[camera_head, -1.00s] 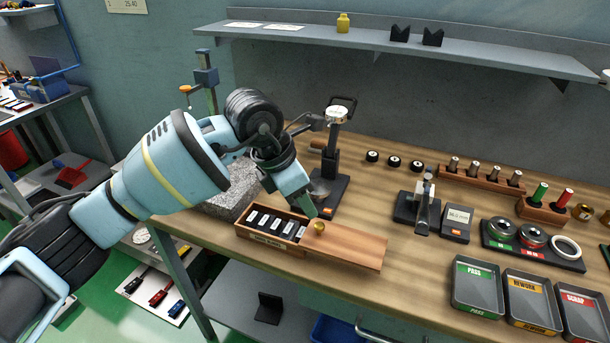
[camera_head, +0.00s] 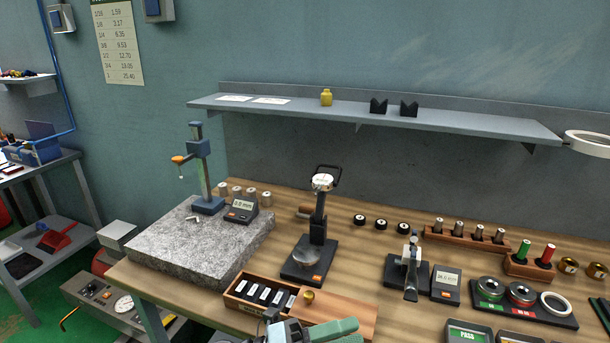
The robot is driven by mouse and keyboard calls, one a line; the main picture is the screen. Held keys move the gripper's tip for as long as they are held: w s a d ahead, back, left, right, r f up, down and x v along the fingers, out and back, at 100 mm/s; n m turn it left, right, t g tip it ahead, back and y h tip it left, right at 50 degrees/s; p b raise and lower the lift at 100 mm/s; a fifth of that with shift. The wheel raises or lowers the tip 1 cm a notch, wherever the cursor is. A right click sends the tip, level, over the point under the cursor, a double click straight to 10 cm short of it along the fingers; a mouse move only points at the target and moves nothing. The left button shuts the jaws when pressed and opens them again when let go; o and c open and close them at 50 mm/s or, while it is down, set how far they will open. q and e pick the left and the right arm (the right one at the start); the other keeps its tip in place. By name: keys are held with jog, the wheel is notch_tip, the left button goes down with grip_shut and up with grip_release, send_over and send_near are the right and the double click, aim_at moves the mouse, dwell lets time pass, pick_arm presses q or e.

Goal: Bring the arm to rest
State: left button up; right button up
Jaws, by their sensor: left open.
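My left gripper (camera_head: 345,331) shows at the bottom edge of the head view, with its pale green fingers pointing right. It is open, and I see nothing held in it. It appears in front of the lower part of a wooden box (camera_head: 232,300) of labelled blocks; contact cannot be told. The box's wooden lid (camera_head: 350,312) with a brass knob (camera_head: 308,297) is slid to the right, so several blocks show. Most of my left arm is below the picture. My right gripper is not in view.
Behind the box stands a dial gauge stand (camera_head: 318,235). A granite plate (camera_head: 190,250) with a height stand (camera_head: 204,170) is at the left. A small gauge stand (camera_head: 408,268), a ring tray (camera_head: 525,306) and sorting trays (camera_head: 468,332) are at the right. A shelf (camera_head: 450,123) spans the wall.

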pick_arm(q)
jog(key=s+a+f+n+t+y+p, duration=0.1)
jog(key=s+a+f+n+t+y, duration=0.1)
jog(key=a+f+n+t+y, duration=0.85)
jog(key=s+a+f+n+t+y, duration=0.35)
jog(key=a+f+n, duration=0.3)
jog(key=n, duration=0.95)
jog(key=s+a+f+n+g+y, duration=0.2)
jog(key=s+a+f+n+g, duration=0.1)
jog(key=s+f, duration=0.4)
jog(key=s+a+f+n+g+y, duration=0.3)
jog(key=s+a+f+n+g, duration=0.1)
jog(key=s, duration=0.7)
notch_tip(320, 180, down, 4)
jog(key=shift+s+a+r+g, duration=0.1)
jog(key=shift+s+a+g, duration=0.15)
jog(key=shift+a+g, duration=0.6)
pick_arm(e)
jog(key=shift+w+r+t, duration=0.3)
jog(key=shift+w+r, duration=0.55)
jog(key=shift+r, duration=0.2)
pick_arm(q)
jog(key=shift+a+t, duration=0.2)
jog(key=shift+t, duration=0.05)
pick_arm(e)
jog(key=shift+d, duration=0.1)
